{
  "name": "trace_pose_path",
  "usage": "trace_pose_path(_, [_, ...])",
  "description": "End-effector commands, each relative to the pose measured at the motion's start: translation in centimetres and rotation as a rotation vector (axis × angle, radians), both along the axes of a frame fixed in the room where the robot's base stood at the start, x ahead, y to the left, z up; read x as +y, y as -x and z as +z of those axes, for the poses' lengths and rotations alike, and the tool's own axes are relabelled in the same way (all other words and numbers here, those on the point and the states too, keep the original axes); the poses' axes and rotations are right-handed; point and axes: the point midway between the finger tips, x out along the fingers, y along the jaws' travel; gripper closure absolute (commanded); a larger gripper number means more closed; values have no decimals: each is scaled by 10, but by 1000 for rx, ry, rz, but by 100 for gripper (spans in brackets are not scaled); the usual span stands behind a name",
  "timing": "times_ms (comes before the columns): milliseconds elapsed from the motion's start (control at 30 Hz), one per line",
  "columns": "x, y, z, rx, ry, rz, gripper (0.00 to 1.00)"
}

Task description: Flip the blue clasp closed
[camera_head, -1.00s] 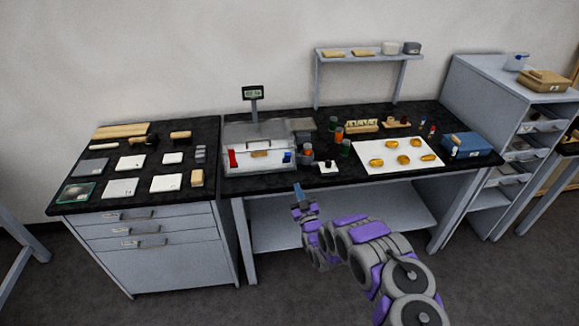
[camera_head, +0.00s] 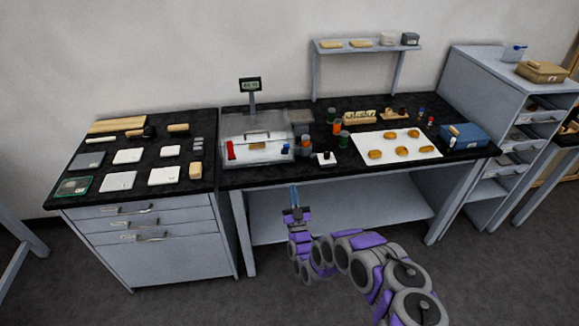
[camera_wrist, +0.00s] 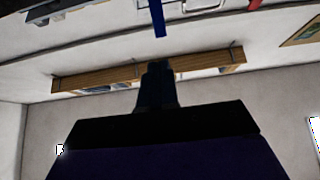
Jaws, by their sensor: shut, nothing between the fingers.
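The blue clasp (camera_head: 285,149) is a small blue piece at the right front of a clear-walled case (camera_head: 262,161) on the dark bench. A red clasp (camera_head: 231,150) is at the case's left front. My gripper (camera_head: 293,190) is shut and empty, pointing up in front of the bench edge, below and apart from the clasp in the head view. In the wrist view, a blue bar (camera_wrist: 157,18), seemingly the blue clasp, hangs from the top edge just above my dark gripper fingers (camera_wrist: 157,66). I cannot tell how far the clasp is turned.
A white sheet (camera_head: 424,144) with several gold pieces and a blue box (camera_head: 465,136) are farther right. A display post (camera_head: 252,95) rises behind the case. The bench's front edge lies near my gripper.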

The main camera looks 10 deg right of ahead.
Motion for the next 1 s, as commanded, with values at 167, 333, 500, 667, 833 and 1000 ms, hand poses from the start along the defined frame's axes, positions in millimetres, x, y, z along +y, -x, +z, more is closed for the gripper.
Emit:
trace_pose_path(167, [1,-7,3,2,4,4,100])
trace_pose_path(333, [2,-18,12,0,5,3,100])
trace_pose_path(500, [2,-30,19,2,4,4,100])
trace_pose_path(667, [2,-42,29,0,2,2,100])
trace_pose_path(833, [0,-70,50,-7,-1,1,100])
trace_pose_path(1000, [0,-94,66,-7,-1,-1,100])
